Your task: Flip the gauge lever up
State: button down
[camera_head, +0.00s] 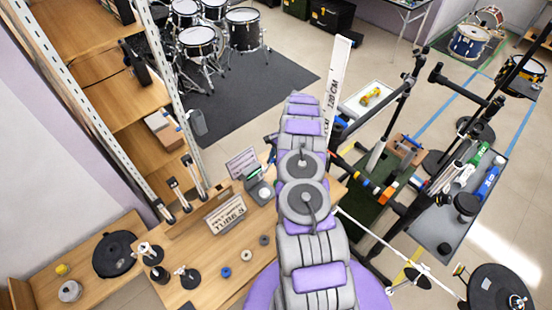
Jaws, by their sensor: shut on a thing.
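My grey and purple arm runs up the middle of the view, away from me. Its far end lies against the lower part of a tall white board marked "120 CM" (338,75). I cannot make out my gripper's fingers; the arm's own links hide that end. I cannot pick out a gauge lever for certain. A small grey device (259,192) stands on the wooden table just left of the arm, partly covered by it.
The wooden table (205,262) holds a "TUBES" sign (226,212), several rings and black-based stands. Black stands and poles (400,110) crowd the right side beside a grey table (440,228). A drum kit (200,40) stands on a dark mat behind. Open floor (290,35) lies at the back.

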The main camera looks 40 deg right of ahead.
jog(key=shift+w+r+g, duration=0.1)
jog(key=shift+w+g, duration=0.3)
jog(key=shift+w, duration=0.1)
dwell(0.3)
jog(key=c, duration=0.9)
grip_release()
jog(key=shift+d, duration=0.15)
jog(key=shift+o, duration=0.2)
jog(key=shift+r, duration=0.1)
jog(key=b+v, duration=0.2)
jog(key=v, duration=1.5)
jog(key=shift+w, duration=0.15)
jog(key=shift+d, duration=0.1)
